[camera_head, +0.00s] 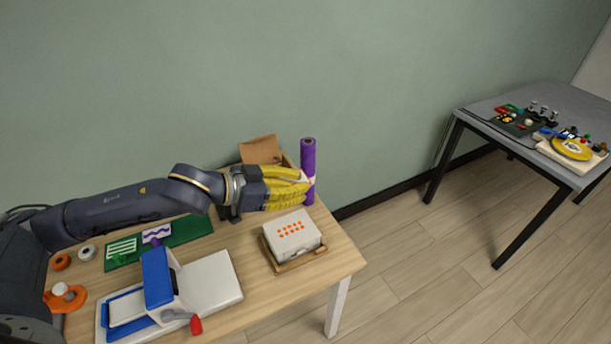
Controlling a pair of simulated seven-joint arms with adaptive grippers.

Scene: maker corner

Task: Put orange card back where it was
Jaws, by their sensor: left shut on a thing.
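My left gripper (308,185) reaches in from the left over the back right of the wooden table, its yellow fingers closed. A small pale piece (304,177), probably a card, shows at the fingertips, mostly hidden by them; its pattern is too small to tell. A white block (295,247) with rows of orange dots on top sits in a shallow wooden tray (299,264), in front of the gripper. On the green mat (190,231) lie a green-striped card (122,247) and a purple-patterned card (156,233). My right gripper is not in view.
A purple roll (308,155) stands upright right by the fingertips; contact is unclear. A cardboard piece (261,150) stands behind the arm. A blue and white press (159,279) fills the front. Tape rolls (61,262) lie at left. A grey table (571,104) stands apart at right.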

